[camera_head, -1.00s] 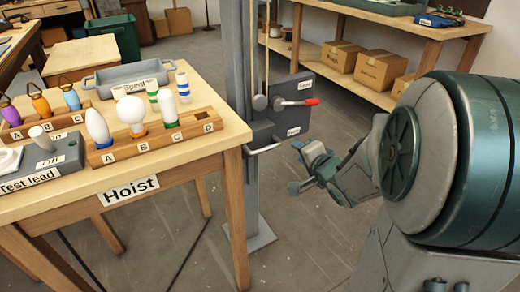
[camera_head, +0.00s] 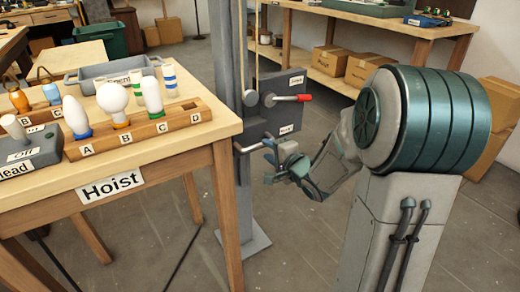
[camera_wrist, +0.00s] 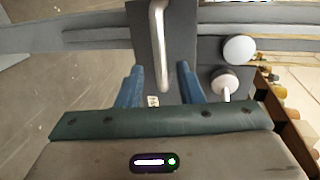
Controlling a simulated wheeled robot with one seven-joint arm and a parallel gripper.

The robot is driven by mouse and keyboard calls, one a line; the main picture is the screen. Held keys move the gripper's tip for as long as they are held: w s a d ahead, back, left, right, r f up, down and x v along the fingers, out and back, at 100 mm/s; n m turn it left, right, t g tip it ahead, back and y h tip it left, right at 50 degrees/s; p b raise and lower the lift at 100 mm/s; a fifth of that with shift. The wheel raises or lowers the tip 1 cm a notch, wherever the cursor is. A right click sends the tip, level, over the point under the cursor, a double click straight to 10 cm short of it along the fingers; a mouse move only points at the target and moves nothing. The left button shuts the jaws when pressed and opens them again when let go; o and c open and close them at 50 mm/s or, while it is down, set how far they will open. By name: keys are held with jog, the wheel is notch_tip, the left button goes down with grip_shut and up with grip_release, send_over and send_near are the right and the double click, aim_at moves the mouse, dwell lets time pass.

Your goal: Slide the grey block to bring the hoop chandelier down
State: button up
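The grey block (camera_head: 244,131) sits on the tall grey post, with a pale bar handle (camera_head: 249,146) on its front. In the wrist view the block (camera_wrist: 178,62) lies ahead and its handle (camera_wrist: 158,40) runs upright in the picture, roughly in line with the gap between my fingers. My gripper (camera_head: 270,160) is just right of the handle in the head view. In the wrist view my gripper (camera_wrist: 161,88) shows two blue fingers apart, with nothing visibly held. Whether a finger touches the handle is unclear. The hoop chandelier is not in view.
A dark panel (camera_head: 284,110) with a red-tipped lever (camera_head: 304,97) is beside the post. The wooden Hoist table (camera_head: 200,145) with a bulb rack (camera_head: 140,131) stands left. A shelf with boxes (camera_head: 330,60) is behind. Floor is open around the post base.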

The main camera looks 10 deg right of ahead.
aim_at(262, 146)
jog(key=b+x, duration=0.1)
jog(key=x, duration=0.4)
jog(key=shift+w+a, duration=0.1)
jog(key=shift+w, duration=0.1)
grip_shut()
